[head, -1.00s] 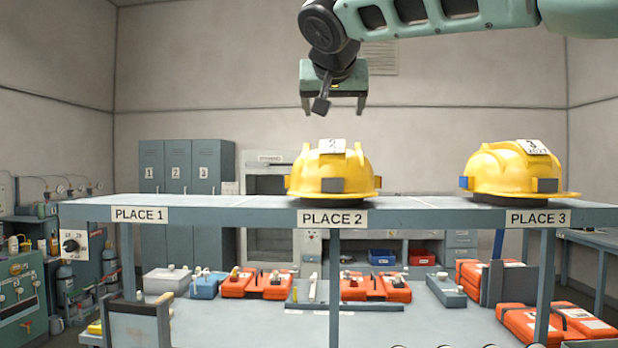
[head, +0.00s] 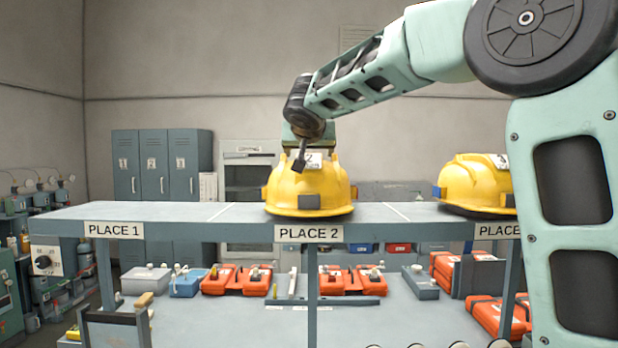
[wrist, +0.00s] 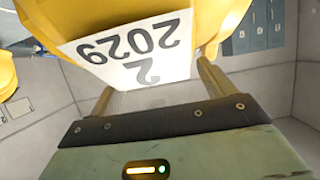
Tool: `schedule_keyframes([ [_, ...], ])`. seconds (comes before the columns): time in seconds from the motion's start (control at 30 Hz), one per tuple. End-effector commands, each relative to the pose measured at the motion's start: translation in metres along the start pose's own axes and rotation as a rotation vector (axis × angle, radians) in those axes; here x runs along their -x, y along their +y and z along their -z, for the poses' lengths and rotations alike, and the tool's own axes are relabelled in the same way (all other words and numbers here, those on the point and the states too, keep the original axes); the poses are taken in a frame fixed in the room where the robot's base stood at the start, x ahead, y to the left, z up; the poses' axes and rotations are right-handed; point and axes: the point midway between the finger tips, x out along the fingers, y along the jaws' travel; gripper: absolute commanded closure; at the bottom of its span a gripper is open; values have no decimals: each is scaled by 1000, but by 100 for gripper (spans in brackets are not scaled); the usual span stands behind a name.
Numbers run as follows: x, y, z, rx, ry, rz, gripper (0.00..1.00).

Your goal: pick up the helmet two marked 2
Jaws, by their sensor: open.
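The yellow helmet two (head: 309,185) stands on the shelf above the PLACE 2 sign. Its white label shows a 2, and in the wrist view the helmet (wrist: 120,15) fills the upper middle with its label reading 2 and 2029 upside down. My gripper (head: 304,142) is at the helmet's top, with its fingers hidden behind the shell in the head view. In the wrist view my gripper (wrist: 157,78) is open, with a finger on each side of the label. I cannot tell whether the fingers touch the helmet.
Another yellow helmet (head: 470,182), marked 3, stands to the right above PLACE 3, partly hidden by my arm. The shelf (head: 130,212) is bare at PLACE 1. Orange cases (head: 235,278) and other boxes lie on the lower surface. Lockers (head: 155,165) stand behind.

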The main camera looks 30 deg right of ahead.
Motion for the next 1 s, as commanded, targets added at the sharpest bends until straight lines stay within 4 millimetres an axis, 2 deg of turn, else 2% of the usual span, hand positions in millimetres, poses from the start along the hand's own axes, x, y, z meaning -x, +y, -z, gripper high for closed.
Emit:
schedule_keyframes([
  [0.13, -14, 0, 1, 1, -1, -1, 18],
  [0.37, -16, 0, -1, 0, 0, 0, 18],
  [0.4, -16, 0, -1, 0, 0, 0, 21],
  [0.67, -16, 0, -1, 0, -1, 0, 93],
  [0.7, -16, 0, 0, -1, 1, 0, 96],
  [1.0, -15, 0, 2, -2, 0, 0, 96],
])
